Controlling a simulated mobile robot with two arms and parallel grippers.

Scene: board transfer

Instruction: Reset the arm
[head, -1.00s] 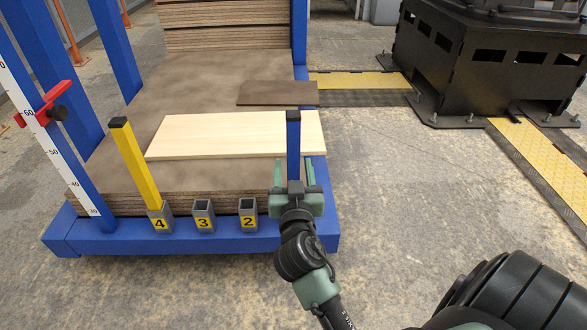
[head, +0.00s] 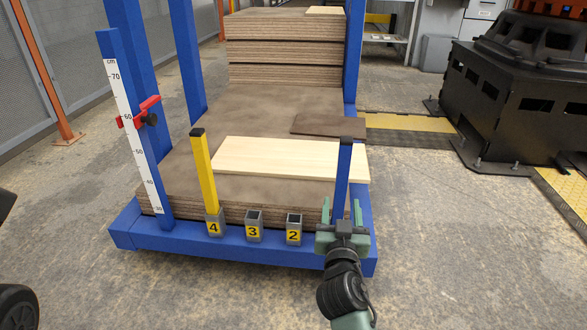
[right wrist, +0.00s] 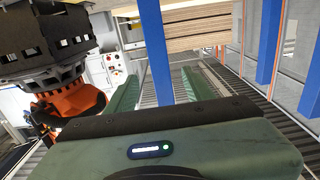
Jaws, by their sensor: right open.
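My right gripper (head: 341,208) is open at the front right corner of the blue rack (head: 170,238). A blue post with a black cap (head: 344,165) stands upright there and shows between the spread fingers. In the right wrist view the post (right wrist: 156,50) also shows between the two green fingers, with a gap on each side. Whether the fingers reach around it or stay in front of it I cannot tell. The post's foot is hidden behind the gripper. My left gripper is not in view.
A yellow post (head: 204,170) stands in socket 4; sockets 3 (head: 254,228) and 2 (head: 294,230) are empty. A pale board (head: 285,158) and a dark board (head: 328,125) lie on the stack. A measuring post (head: 130,130) stands left. The floor at front is clear.

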